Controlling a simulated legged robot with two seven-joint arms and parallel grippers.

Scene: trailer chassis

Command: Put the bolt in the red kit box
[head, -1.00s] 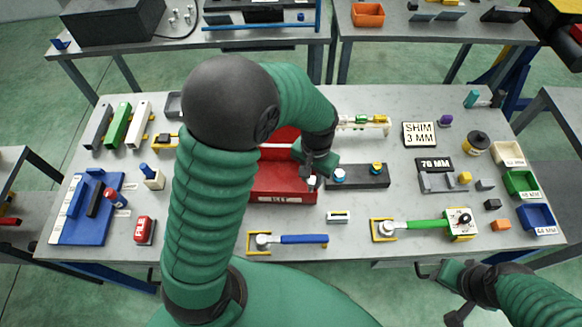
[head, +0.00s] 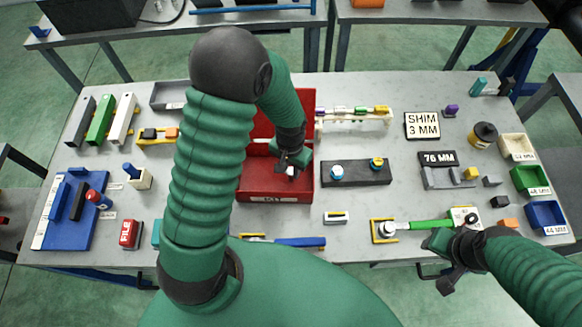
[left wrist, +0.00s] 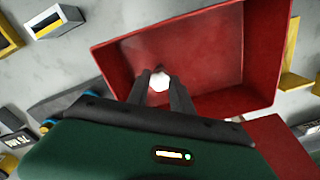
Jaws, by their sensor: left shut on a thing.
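The red kit box (head: 254,186) stands open on the middle of the table, its KIT label at the front and its lid raised behind. My left gripper (head: 290,168) is over the right part of the box. It is shut on a bolt (left wrist: 159,80), whose pale head shows between the fingers in the left wrist view. In that view the box (left wrist: 222,55) lies under and beyond the fingertips. The bolt's shank is hidden, and whether it touches the box floor I cannot tell. My right gripper (head: 447,262) is at the table's front right edge; its jaws are unclear.
A dark block (head: 356,173) with a blue-ringed and a yellow-topped part stands just right of the box. A rack (head: 350,117) is behind it. A green-handled tool (head: 425,225) lies near my right gripper. Bare table lies between the box and the front tools.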

